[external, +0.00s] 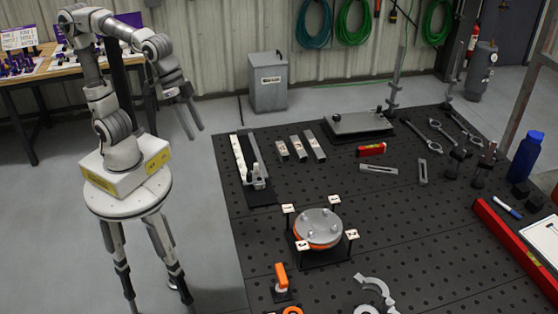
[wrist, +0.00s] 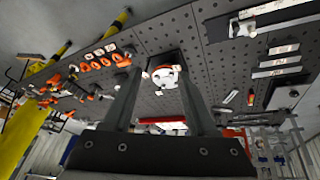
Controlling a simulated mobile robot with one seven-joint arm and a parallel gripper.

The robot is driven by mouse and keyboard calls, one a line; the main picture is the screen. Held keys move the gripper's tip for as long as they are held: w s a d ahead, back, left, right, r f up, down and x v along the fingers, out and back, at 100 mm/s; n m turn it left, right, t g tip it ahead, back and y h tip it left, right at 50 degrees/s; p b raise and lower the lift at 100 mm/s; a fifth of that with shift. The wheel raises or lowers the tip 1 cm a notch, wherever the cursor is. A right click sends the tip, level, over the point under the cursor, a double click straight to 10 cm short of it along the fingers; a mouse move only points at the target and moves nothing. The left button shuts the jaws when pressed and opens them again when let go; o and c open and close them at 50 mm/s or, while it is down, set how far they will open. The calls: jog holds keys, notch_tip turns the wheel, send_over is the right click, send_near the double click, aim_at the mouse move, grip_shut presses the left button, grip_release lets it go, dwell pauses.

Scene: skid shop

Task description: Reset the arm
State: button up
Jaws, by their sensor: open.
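My arm stands on a round white stool-like base at the left of the external view. My gripper (external: 192,136) hangs in the air left of the black perforated table (external: 300,228), with its fingers pointing down. Its two fingers are apart and nothing shows between them. In the wrist view my gripper (wrist: 158,75) also shows open and empty, with the table surface (wrist: 228,75) beyond the fingertips. The gripper touches nothing that I can see.
The table holds a round grey disc on an orange part (external: 318,228), an orange-handled clamp (external: 282,278), a long red level (external: 515,248), wrenches (external: 422,138) and a blue bottle (external: 525,157). A grey bin (external: 268,85) stands behind.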

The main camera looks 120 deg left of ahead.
jog(key=s+f+m, duration=0.1)
jog(key=s+f, duration=0.1)
jog(key=s, duration=0.4)
jog(key=s+d+f+m, duration=0.1)
jog(key=s+f+m, duration=0.1)
jog(key=s, duration=0.5)
jog(key=shift+s+d+f+t, duration=0.25)
jog(key=shift+d+f+t, duration=0.05)
jog(key=shift+f+t, duration=0.15)
dwell(0.3)
